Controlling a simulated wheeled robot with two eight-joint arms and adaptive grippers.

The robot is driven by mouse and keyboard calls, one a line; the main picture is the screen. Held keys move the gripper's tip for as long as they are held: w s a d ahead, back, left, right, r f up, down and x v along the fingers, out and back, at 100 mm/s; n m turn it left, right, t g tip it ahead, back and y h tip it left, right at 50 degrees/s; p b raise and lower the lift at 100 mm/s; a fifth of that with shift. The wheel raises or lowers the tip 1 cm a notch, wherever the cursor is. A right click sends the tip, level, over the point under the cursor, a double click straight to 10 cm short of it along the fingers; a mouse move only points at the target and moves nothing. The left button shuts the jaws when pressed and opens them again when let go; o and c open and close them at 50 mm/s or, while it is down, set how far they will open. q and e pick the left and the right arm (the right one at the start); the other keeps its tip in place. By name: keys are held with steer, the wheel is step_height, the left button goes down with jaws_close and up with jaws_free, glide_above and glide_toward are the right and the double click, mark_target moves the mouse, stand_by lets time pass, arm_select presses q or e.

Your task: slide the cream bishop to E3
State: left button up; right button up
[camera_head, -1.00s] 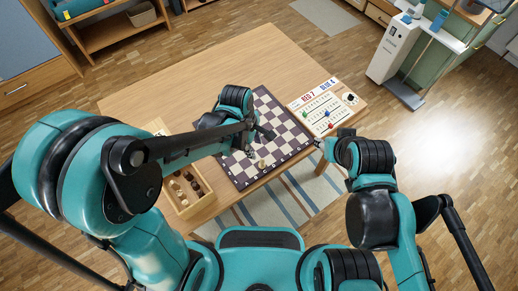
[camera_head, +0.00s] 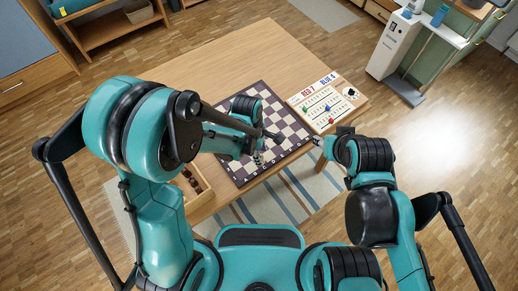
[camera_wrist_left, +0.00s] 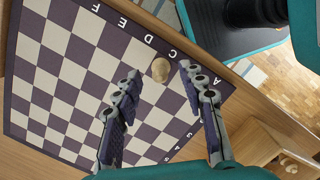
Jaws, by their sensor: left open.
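The cream bishop (camera_wrist_left: 160,69) stands on the purple and cream chessboard (camera_wrist_left: 62,58), close to the lettered border by the D and C marks in the left wrist view. Its exact square I cannot tell. My left gripper (camera_wrist_left: 160,73) is open, with one finger on each side of the bishop and visible gaps between. In the head view my left gripper (camera_head: 264,147) is low over the near part of the board (camera_head: 277,112) and hides much of that area. My right gripper (camera_head: 329,143) is off the board's right side; its jaw state is unclear.
An open wooden box (camera_head: 201,191) with dark pieces stands left of the board, partly behind my left arm. A scoreboard panel (camera_head: 320,98) with coloured beads lies right of the board. The far part of the table (camera_head: 225,65) is clear.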

arm_select(q)
steer(key=shift+d+f+b, duration=0.2)
steer(key=shift+f+b, duration=0.1)
steer(key=shift+f, duration=0.85)
arm_select(e)
steer(key=shift+f, duration=0.45)
arm_select(q)
jaws_close()
steer(key=shift+w, duration=0.1)
